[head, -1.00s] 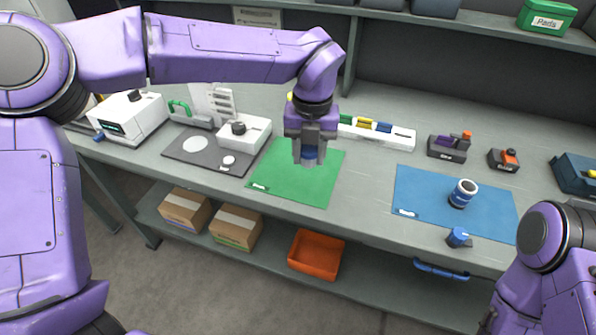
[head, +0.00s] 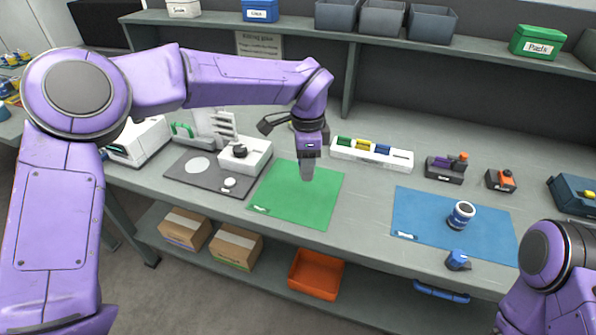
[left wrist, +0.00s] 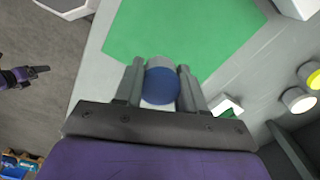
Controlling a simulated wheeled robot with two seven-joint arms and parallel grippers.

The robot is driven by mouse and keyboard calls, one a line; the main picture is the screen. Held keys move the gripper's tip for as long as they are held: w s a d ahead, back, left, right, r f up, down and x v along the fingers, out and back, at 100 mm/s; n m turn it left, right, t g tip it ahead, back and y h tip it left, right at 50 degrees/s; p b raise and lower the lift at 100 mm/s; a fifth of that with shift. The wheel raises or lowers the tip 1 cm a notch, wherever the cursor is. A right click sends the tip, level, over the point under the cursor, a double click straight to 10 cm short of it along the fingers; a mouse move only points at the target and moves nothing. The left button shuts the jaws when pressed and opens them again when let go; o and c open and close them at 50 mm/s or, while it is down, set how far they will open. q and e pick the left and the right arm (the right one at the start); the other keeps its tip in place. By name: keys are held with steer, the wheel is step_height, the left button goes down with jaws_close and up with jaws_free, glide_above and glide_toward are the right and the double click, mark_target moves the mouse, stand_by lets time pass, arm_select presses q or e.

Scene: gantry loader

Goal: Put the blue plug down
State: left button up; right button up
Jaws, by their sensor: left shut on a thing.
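My left gripper (head: 307,172) is shut, with its fingers pointing down over the green mat (head: 292,205) in the head view. In the left wrist view the blue plug (left wrist: 162,87) sits between the two fingers of this gripper (left wrist: 160,88). It shows as a round blue body with a pale grey end. In the head view the fingers hide the plug. The green mat (left wrist: 185,30) also lies beyond the plug in the left wrist view. A purple arm part with a dark end, apparently my right gripper (left wrist: 35,73), shows small there; its jaws are unclear.
A grey mat with a white device (head: 245,154) lies left.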

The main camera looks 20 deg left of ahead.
arm_select(q)
steer(key=p, duration=0.2)
glide_above(298, 189)
step_height(298, 189, down, 5)
steer(key=shift+r, duration=0.1)
step_height(298, 189, down, 3)
steer(key=shift+r, duration=0.1)
steer(key=shift+d+f+b, duration=0.1)
steer(key=shift+f+b, duration=0.55)
steer(key=shift+b, duration=0.1)
steer(key=o, duration=1.2)
steer(key=shift+r, duration=0.1)
steer(key=shift+c, duration=0.2)
steer(key=shift+s+r+p, duration=0.1)
steer(key=shift+r+p, duration=0.1)
steer(key=shift+p, duration=0.1)
steer(key=shift+r+p, duration=0.5)
steer(key=shift+p, duration=0.05)
step_height(298, 189, up, 12)
steer(key=b, duration=0.2)
steer(key=shift+f, duration=0.25)
